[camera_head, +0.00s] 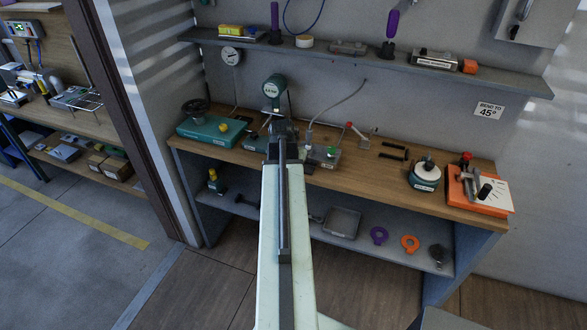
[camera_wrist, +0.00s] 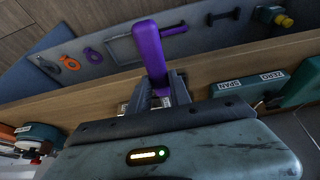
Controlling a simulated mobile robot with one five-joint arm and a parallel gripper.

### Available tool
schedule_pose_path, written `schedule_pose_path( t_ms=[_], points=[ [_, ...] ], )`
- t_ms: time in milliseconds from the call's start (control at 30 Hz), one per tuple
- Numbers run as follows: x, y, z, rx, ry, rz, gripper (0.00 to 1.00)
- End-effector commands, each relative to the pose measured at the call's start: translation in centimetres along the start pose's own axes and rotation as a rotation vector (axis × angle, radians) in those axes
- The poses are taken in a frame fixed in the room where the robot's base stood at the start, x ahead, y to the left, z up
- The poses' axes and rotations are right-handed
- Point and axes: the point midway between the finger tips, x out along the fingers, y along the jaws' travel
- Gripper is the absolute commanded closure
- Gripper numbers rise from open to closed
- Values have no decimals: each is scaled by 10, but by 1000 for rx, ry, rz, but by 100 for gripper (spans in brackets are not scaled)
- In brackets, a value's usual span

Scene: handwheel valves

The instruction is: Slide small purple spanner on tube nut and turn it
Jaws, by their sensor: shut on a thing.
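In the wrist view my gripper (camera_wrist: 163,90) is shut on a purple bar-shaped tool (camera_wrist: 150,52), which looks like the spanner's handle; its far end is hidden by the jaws. In the head view my gripper (camera_head: 283,132) is over the workbench, mostly hidden behind my arm, and the spanner cannot be made out there. A thin grey tube (camera_head: 338,103) comes down from the wall to a fixture (camera_head: 322,153) just right of my gripper. The tube nut is too small or hidden to tell, and I cannot tell if the spanner touches it.
A round teal gauge (camera_head: 273,87) stands close behind my gripper. Purple (camera_head: 379,235) and orange (camera_head: 409,243) ring tools lie on the lower shelf.

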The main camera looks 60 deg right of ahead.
Motion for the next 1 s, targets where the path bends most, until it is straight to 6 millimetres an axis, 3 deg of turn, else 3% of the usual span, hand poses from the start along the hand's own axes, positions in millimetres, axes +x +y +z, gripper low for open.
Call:
schedule_pose_path(
  t_ms=[767,1000],
  points=[
    [10,-1,-23,-1,0,0,100],
    [10,-15,-25,75,-1,32,100]
  ],
)
